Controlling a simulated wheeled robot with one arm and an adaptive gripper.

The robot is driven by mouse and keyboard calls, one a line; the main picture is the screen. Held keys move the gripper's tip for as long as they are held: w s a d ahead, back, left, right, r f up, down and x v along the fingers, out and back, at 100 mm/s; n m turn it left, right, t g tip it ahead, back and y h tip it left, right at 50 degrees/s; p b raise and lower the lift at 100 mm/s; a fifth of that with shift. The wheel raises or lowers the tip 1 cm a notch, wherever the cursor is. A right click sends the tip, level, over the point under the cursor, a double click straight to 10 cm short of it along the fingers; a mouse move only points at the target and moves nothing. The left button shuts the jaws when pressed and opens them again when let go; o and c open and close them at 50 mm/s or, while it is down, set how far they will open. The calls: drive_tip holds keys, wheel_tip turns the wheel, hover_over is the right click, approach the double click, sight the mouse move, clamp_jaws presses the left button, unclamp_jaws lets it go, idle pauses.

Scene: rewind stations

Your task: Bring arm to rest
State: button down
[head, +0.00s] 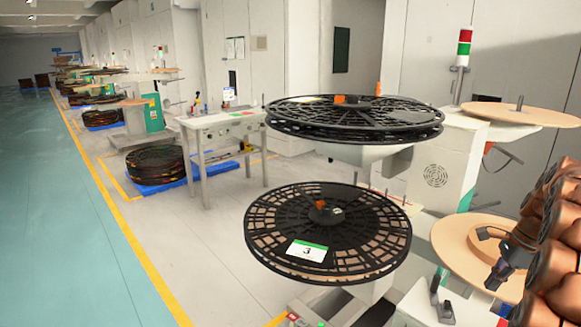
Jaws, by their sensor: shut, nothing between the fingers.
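My arm shows at the right edge of the head view as copper-brown links, cut off by the picture's edge. My gripper (497,277) is the dark piece at the arm's left, pointing down and left. It appears in front of the lower tan disc (455,243). Its fingers are together and it holds nothing. The picture does not show clearly whether it touches the disc.
A black reel with a "3" label (382,243) lies flat on the lower left of the station, below stacked black reels (420,118). An upper tan disc (535,117) and a signal light (463,50) stand behind. The teal floor (60,220) at left is clear.

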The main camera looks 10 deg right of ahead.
drive_tip(key=s+a+r+n+g, duration=0.15)
drive_tip(key=a+n, duration=0.25)
drive_tip(key=a, duration=0.5)
drive_tip(key=s+a+r+n, duration=0.1)
drive_tip(key=s+a+n, duration=0.2)
drive_tip(key=a, duration=0.5)
drive_tip(key=s+a+r+n+g, duration=0.15)
drive_tip(key=a+n, duration=0.25)
drive_tip(key=a, duration=0.5)
drive_tip(key=s+a+f+n+h, duration=0.1)
drive_tip(key=s+a+f+n, duration=0.1)
drive_tip(key=s+a+n, duration=0.35)
drive_tip(key=s+a+f+n+g+h, duration=0.1)
drive_tip(key=s+a+n, duration=0.15)
drive_tip(key=s, duration=0.65)
drive_tip(key=s+a+f+n+h, duration=0.1)
drive_tip(key=s+a+f+n, duration=0.1)
drive_tip(key=s+a+n, duration=0.45)
wheel_tip(320, 180, up, 17)
drive_tip(key=d+m+t+p, duration=0.1)
drive_tip(key=m+p, duration=0.1)
drive_tip(key=p, duration=1.3)
drive_tip(key=shift+s+d+f+m, duration=0.2)
drive_tip(key=shift+s+d+m, duration=0.15)
